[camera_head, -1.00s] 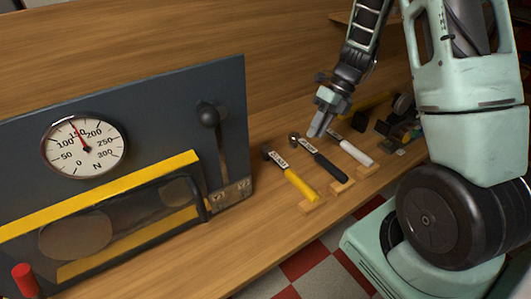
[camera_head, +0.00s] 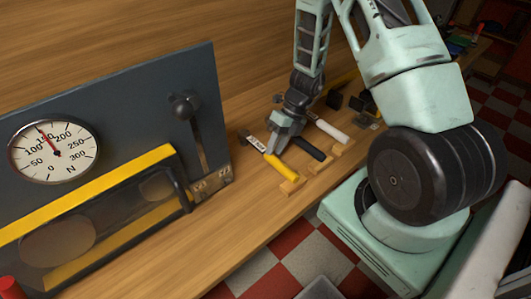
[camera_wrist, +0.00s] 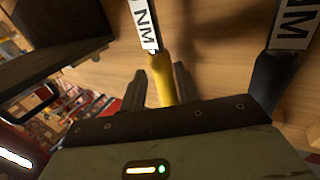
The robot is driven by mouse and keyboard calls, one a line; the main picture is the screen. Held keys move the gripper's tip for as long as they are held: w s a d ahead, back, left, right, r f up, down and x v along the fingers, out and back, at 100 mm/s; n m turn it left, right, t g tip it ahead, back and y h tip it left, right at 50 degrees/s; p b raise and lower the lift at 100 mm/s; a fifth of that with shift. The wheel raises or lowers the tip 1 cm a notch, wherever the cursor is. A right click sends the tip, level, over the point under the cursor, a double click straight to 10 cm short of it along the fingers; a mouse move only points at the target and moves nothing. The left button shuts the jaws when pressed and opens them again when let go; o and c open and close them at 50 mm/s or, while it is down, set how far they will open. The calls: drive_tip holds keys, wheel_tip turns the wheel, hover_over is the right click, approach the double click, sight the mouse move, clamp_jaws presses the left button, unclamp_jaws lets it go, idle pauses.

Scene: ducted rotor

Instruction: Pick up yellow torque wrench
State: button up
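The yellow torque wrench (camera_head: 276,163) lies on the wooden bench, its handle end on a small wooden block and a white label near its head. In the wrist view its yellow handle (camera_wrist: 161,80) lies between my two fingers, with its white label (camera_wrist: 144,22) beyond the fingertips. My gripper (camera_head: 281,142) is low over the wrench and points down at it. In the wrist view my gripper (camera_wrist: 166,82) is open, with a finger on each side of the handle. Whether either finger touches the handle is hard to tell.
A black-handled wrench (camera_head: 309,149) and a white-handled wrench (camera_head: 330,130) lie to the right. A dark panel with a gauge (camera_head: 54,150) and a lever (camera_head: 190,125) stands to the left. Bare bench (camera_head: 220,235) runs along the front edge.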

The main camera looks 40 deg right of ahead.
sight(273, 155)
drive_tip(key=shift+s+p+x, duration=0.2)
drive_tip(key=shift+p+x, duration=0.15)
drive_tip(key=shift+x, duration=2)
clamp_jaws()
drive_tip(key=shift+r, duration=0.15)
